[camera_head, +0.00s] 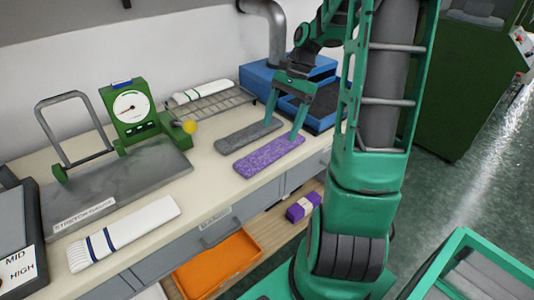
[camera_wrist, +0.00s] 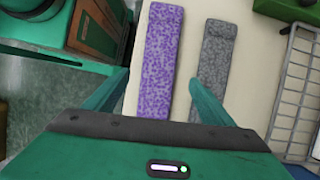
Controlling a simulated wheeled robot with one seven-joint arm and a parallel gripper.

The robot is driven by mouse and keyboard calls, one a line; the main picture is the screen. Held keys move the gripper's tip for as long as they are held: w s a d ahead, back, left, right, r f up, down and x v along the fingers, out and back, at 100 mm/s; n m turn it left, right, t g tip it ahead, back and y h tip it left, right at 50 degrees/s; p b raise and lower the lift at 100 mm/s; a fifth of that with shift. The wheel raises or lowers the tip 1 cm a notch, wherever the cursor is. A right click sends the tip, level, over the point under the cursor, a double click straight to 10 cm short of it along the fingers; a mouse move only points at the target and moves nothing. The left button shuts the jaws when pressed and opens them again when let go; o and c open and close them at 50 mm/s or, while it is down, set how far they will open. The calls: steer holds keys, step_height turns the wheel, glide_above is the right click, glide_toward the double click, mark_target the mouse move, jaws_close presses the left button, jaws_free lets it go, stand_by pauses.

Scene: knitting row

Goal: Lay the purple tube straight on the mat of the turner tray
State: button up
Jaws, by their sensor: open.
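The purple tube (camera_head: 268,156) is a flat, speckled purple piece lying on the cream bench top near its front edge. It also shows in the wrist view (camera_wrist: 161,60), lengthwise between my fingers. My gripper (camera_head: 284,129) is open and empty, its fingers pointing down at the tube. In the wrist view my gripper (camera_wrist: 158,78) has one finger on each side of the tube; whether they touch it I cannot tell. A blue tray (camera_head: 318,124) with a dark inner surface, perhaps the turner tray, stands at the back right, partly hidden by my arm.
A grey speckled tube (camera_head: 248,136) lies close beside the purple one. A wire rack (camera_head: 213,103) with a white roll is behind. A green dial gauge (camera_head: 131,108) and steel plate (camera_head: 120,180) stand left. An orange bin (camera_head: 215,264) shows below the bench.

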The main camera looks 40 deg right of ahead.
mark_target(273, 148)
steer(key=shift+x, duration=3.4)
steer(key=shift+s+d, duration=0.1)
steer(key=c, duration=1.1)
